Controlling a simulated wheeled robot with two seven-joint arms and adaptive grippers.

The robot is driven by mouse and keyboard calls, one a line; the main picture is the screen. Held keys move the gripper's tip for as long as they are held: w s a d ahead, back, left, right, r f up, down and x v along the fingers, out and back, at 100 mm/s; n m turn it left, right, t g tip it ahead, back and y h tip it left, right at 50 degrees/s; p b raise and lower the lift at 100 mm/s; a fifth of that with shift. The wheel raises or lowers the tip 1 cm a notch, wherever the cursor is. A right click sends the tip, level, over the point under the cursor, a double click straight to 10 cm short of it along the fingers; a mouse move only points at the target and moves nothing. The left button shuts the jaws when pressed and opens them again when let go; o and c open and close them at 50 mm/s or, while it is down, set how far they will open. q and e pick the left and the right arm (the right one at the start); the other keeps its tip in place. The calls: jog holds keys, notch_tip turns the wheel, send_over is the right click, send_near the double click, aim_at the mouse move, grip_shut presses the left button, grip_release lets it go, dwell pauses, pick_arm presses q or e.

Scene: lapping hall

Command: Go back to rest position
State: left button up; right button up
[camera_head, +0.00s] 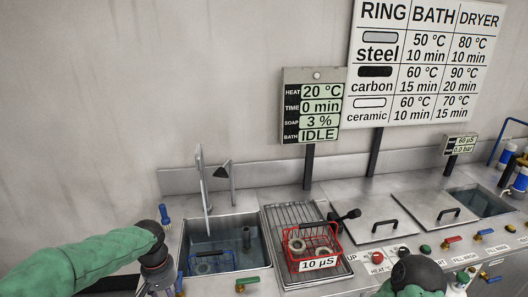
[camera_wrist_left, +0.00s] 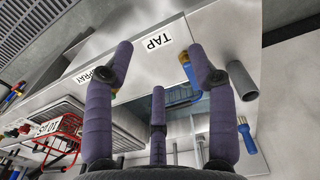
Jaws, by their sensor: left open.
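My left gripper (camera_wrist_left: 160,62) is open and empty in the left wrist view, its purple-grey fingers spread above the counter's front near the TAP label (camera_wrist_left: 158,43). In the head view my green left arm comes in from the left and ends at the bottom edge, left of the sink; the fingers are mostly cut off there. Part of my right arm shows at the bottom right of the head view, but its gripper does not show.
A red wire basket (camera_head: 313,246) labelled 10 µS, holding rings, stands on the ribbed drainer (camera_head: 283,217). Left of it is a sink (camera_head: 228,225) with a blue basket (camera_head: 211,262). Lidded baths (camera_head: 361,220) lie to the right. Signs (camera_head: 314,106) stand behind.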

pick_arm(q)
jog(key=s+d+f+h, duration=0.1)
jog(key=d+f, duration=0.4)
jog(key=f, duration=0.4)
jog(key=s+d+f+h, duration=0.2)
jog(key=d+f, duration=0.3)
jog(key=f, duration=0.4)
jog(key=s+d+f, duration=0.3)
jog(key=s+f, duration=0.4)
jog(key=s+d+f, duration=0.3)
jog(key=s+f, duration=0.3)
jog(key=shift+s+d+f+h, duration=0.25)
jog(key=shift+s+f+h, duration=0.1)
jog(key=shift+s+h, duration=0.05)
